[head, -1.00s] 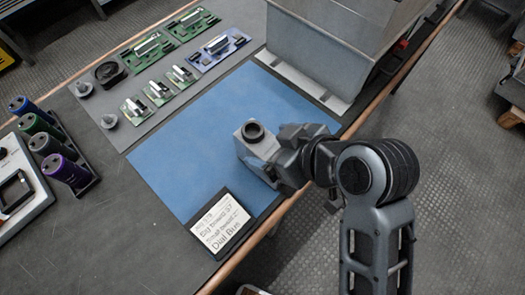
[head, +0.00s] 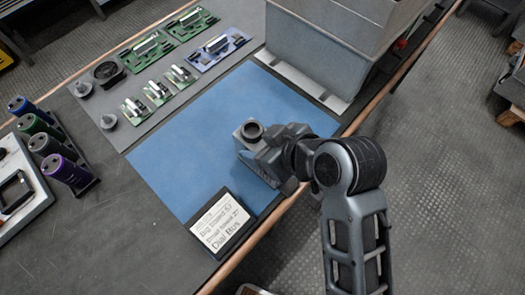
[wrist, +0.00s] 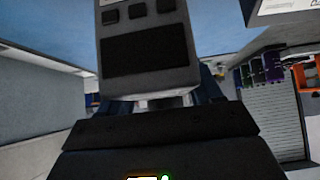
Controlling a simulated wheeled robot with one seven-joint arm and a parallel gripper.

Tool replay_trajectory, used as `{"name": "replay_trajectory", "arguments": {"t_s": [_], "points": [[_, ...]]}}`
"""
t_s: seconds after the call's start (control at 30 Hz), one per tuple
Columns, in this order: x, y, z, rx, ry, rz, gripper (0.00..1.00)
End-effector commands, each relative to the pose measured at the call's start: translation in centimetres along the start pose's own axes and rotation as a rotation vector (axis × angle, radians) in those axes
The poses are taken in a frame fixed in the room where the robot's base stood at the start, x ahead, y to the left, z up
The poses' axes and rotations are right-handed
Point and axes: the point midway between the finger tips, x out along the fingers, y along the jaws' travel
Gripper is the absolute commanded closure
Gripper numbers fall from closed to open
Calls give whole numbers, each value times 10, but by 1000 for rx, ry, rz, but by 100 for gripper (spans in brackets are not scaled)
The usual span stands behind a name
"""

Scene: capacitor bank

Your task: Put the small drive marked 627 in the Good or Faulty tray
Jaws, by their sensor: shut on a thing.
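A grey box with a dark round ring on top (head: 252,131) is at the right part of the blue mat (head: 190,150). My gripper (head: 264,160) is shut on it from the near right side, and the jaws hide part of it. In the wrist view a grey device with dark buttons and a black panel (wrist: 150,52) fills the upper middle, close in front of my gripper. I cannot read 627 on anything, and cannot tell whether the held box is the small drive. No tray marked Good or Faulty can be made out.
A card with printed lines (head: 221,222) lies at the mat's near corner. Green and blue circuit boards (head: 160,90) lie on a grey strip at upper left. Several coloured cylinders (head: 62,168) stand at left. A large grey bin (head: 330,50) stands behind the mat. The mat's middle is clear.

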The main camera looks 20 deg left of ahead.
Motion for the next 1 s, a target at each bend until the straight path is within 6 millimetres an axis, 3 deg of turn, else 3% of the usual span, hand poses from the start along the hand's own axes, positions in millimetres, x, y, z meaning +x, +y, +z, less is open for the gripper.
{"name": "replay_trajectory", "arguments": {"t_s": [0.47, 0.77, 1.0], "points": [[-1, 0, -1, 0, 2, 1, 100], [-4, 1, -5, -2, 3, 2, 100], [-23, 1, -25, -4, 5, 3, 100]]}}
